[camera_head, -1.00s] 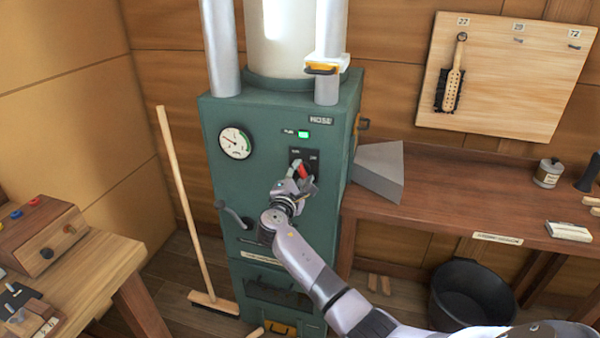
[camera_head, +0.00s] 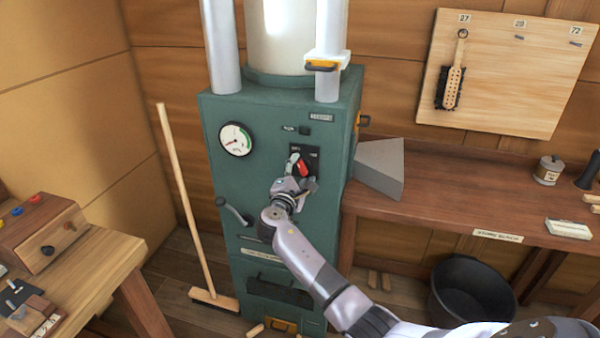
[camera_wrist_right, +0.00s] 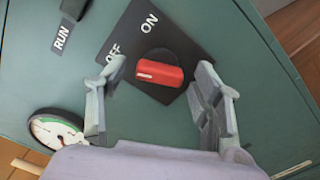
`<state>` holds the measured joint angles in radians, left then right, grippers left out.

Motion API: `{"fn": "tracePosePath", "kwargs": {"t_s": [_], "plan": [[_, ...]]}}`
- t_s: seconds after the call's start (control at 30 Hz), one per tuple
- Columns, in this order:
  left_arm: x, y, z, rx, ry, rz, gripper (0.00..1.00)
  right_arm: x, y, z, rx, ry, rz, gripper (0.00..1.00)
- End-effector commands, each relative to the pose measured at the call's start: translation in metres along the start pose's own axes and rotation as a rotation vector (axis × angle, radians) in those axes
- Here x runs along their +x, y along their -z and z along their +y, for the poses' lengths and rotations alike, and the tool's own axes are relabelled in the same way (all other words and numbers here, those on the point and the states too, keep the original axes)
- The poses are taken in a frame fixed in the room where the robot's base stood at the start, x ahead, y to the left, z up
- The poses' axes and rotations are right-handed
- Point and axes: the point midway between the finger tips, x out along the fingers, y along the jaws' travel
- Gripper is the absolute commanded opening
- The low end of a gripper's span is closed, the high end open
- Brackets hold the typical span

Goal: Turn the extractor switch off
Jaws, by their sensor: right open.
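The extractor switch (camera_head: 302,168) is a red handle on a black plate on the front of the green cabinet (camera_head: 230,185). In the right wrist view the red handle (camera_wrist_right: 159,73) has its white-marked end turned toward the OFF side of the plate. My right gripper (camera_head: 293,187) is at the switch, partly covering its lower edge. In the wrist view its fingers (camera_wrist_right: 160,78) are open on either side of the handle, with gaps showing. The RUN lamp (camera_head: 304,130) is dark. My left gripper is not in view.
A round gauge (camera_head: 235,139) and a grey crank handle (camera_head: 233,212) are left of the switch. A broom (camera_head: 184,200) leans beside the cabinet. A workbench (camera_head: 450,200) stands at right, with a black bucket (camera_head: 470,295) below. Another bench (camera_head: 95,270) is at left.

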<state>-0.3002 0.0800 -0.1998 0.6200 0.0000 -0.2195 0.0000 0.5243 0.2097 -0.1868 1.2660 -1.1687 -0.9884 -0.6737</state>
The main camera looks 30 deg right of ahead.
Motion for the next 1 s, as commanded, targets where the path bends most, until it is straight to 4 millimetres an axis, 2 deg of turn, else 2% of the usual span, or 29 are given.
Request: {"fn": "tracePosePath", "kwargs": {"t_s": [0.17, 0.5, 0.63, 0.8, 1.0], "plan": [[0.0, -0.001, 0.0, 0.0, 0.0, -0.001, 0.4, -0.012, 0.001, 0.0, 0.002, -0.001, 0.002, 0.6], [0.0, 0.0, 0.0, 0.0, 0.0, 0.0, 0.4, -0.082, 0.001, -0.001, 0.002, 0.002, 0.003, 0.6], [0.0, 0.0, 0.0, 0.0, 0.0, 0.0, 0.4, -0.103, 0.001, -0.001, 0.002, 0.002, 0.003, 0.6], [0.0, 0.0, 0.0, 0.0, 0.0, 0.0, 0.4, -0.118, 0.0, -0.001, 0.0, 0.0, 0.0, 0.6], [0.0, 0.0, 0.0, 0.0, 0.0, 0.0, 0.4, -0.12, 0.0, -0.001, -0.001, 0.001, 0.0, 0.6]]}}
